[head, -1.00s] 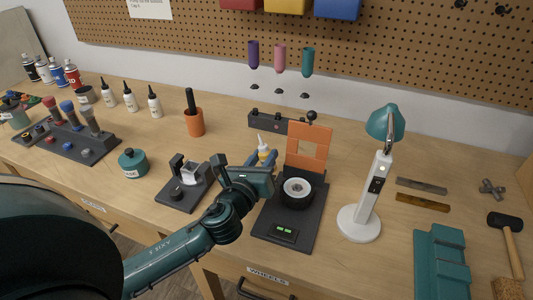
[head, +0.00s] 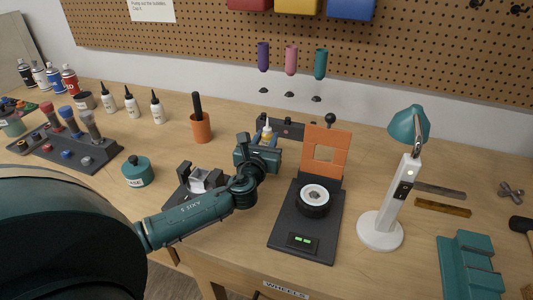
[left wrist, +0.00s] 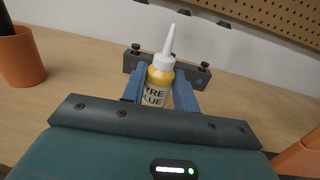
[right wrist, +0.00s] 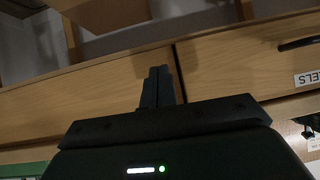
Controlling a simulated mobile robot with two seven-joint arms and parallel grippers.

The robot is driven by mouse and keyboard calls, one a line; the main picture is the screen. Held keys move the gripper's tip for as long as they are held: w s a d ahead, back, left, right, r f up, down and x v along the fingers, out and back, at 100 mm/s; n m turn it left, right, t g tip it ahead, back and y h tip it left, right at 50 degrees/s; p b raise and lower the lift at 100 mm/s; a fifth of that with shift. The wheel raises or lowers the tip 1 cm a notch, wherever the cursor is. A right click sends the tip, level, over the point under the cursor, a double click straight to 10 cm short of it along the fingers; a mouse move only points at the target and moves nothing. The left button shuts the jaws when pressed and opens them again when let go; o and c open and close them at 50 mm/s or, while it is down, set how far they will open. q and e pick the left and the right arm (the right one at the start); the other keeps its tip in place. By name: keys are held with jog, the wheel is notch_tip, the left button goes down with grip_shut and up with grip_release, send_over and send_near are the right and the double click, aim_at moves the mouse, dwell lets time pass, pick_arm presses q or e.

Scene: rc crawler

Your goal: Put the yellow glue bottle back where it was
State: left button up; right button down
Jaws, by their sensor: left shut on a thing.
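The yellow glue bottle (head: 267,134) with a white nozzle is upright in my left gripper (head: 266,141). The left wrist view shows the bottle (left wrist: 158,84) between the blue fingers, its label partly hidden. Just behind it is a dark rack bar (left wrist: 193,75) with coloured dots; the rack (head: 293,130) also shows in the head view, partly hidden by the gripper. I cannot tell whether the bottle touches the rack or the table. My right gripper (right wrist: 157,88) shows only in the right wrist view, fingers together and empty, facing a wooden drawer front.
An orange cup (head: 201,128) stands left of the bottle. The wheel stand with an orange panel (head: 323,152) and a black wheel (head: 314,197) is close on the right. A teal lamp (head: 408,125) stands further right. White bottles (head: 157,108) stand at the back left.

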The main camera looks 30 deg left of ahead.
pick_arm(q)
jog(key=shift+f+b, duration=0.55)
jog(key=shift+f, duration=1.55)
jog(key=o, duration=1.1)
jog(key=shift+r, duration=0.1)
jog(key=shift+c, duration=0.2)
jog(key=shift+r, duration=0.25)
jog(key=v, duration=1.2)
